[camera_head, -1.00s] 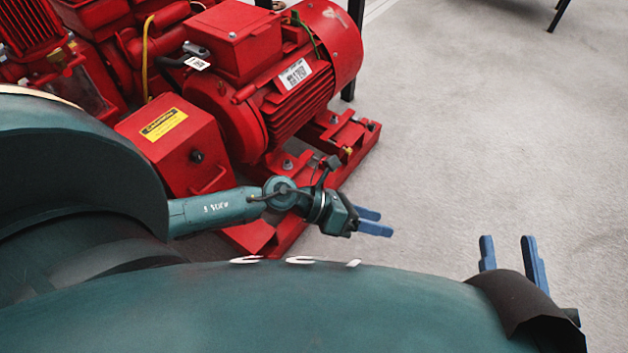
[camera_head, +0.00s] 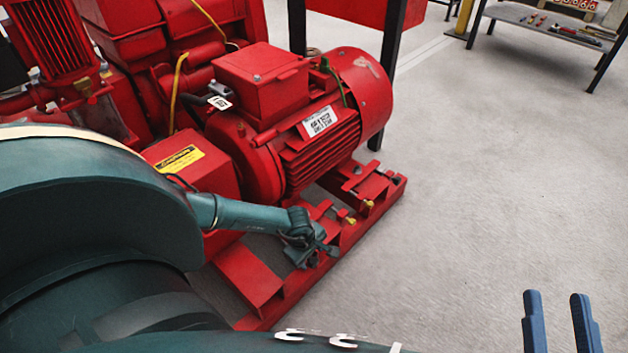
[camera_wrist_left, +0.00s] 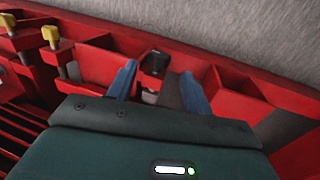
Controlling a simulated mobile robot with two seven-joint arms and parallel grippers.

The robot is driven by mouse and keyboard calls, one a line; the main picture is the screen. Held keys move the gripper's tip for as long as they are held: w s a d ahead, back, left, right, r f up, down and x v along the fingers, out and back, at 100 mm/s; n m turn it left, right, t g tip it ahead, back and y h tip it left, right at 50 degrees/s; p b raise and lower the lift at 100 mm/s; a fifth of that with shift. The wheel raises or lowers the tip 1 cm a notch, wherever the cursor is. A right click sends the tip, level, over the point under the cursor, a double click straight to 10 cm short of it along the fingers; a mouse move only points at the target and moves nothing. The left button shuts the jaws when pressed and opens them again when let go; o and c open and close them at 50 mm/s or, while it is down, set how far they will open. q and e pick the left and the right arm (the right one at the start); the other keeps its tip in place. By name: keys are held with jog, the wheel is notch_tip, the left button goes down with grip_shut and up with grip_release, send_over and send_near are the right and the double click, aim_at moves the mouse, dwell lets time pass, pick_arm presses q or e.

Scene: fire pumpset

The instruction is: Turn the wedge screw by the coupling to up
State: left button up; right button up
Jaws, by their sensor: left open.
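A screw with a dark square head (camera_wrist_left: 155,63) and a pale shank stands in the red frame in the left wrist view. It looks like the wedge screw by the coupling; my gripper hides it in the head view. My left gripper (camera_head: 322,250) is at the frame's near rail. Its open blue fingers (camera_wrist_left: 158,72) stand on both sides of the dark head, with gaps visible. The coupling guard (camera_head: 222,172) is a red box with a yellow label, partly behind my arm. My right gripper (camera_head: 559,310) is open and empty over the floor.
The red motor (camera_head: 345,140) stands just behind my left gripper. Yellow-headed screws (camera_wrist_left: 50,36) are farther along the red base frame (camera_head: 385,207). Black table legs (camera_head: 388,70) stand behind the motor. The grey floor at right is clear, with a shelf table (camera_head: 545,22) far back.

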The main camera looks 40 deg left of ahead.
pick_arm(q)
jog(key=b+x, duration=0.2)
jog(key=x, duration=0.2)
jog(key=shift+f, duration=0.25)
jog(key=shift+w+f, duration=0.15)
jog(key=shift+f, duration=0.2)
pick_arm(e)
jog(key=r+n+y, duration=0.1)
jog(key=r+n+t+y, duration=0.1)
jog(key=r, duration=0.1)
jog(key=w+r+n+y, duration=0.1)
jog(key=shift+d+r+t, duration=0.15)
jog(key=shift+d+t, duration=0.15)
pick_arm(q)
jog(key=shift+c, duration=0.4)
